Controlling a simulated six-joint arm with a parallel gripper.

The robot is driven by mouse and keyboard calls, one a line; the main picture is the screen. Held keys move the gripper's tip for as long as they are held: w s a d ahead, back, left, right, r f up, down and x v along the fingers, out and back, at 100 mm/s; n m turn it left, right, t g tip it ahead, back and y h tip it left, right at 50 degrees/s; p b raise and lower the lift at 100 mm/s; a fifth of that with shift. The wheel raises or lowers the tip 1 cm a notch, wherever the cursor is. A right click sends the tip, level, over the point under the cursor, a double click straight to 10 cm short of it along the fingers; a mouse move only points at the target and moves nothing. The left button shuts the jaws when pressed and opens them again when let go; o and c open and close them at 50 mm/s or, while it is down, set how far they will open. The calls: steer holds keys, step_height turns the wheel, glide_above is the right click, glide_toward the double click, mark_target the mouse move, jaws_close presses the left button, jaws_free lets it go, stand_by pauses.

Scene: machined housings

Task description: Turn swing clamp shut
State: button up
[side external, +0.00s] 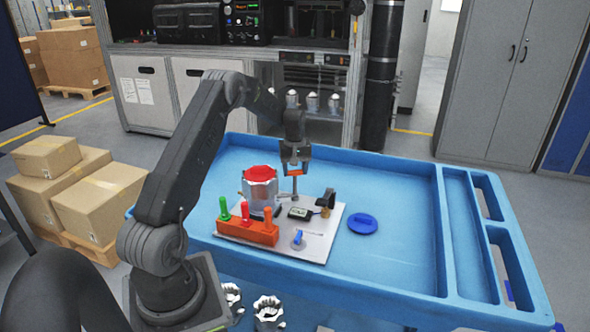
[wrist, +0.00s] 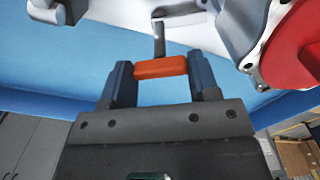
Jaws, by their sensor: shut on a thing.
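The swing clamp shows an orange handle (wrist: 160,67) on a grey metal post (wrist: 159,38) in the wrist view. In the side view its orange bar (side external: 297,172) sits at the top of an upright post at the back of the white base plate (side external: 318,245). My gripper (wrist: 160,75) is shut on the orange handle, one finger at each end. In the side view my gripper (side external: 296,163) points down over it. The silver housing (side external: 260,192) with a red top (side external: 261,173) stands just left of the post. The clamp's far end is hard to make out.
An orange block (side external: 247,232) with green, red and orange pegs stands at the plate's front left. A blue knob (side external: 298,238), a small black gauge (side external: 300,213) and a black-and-brass part (side external: 327,202) are nearby. A blue disc (side external: 363,224) lies on the blue tray (side external: 405,265); the tray's right side is clear.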

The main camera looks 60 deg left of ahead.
steer(key=shift+n, duration=1.6)
steer(key=o, duration=0.9)
step_height(320, 180, up, 14)
steer(key=shift+f, duration=0.1)
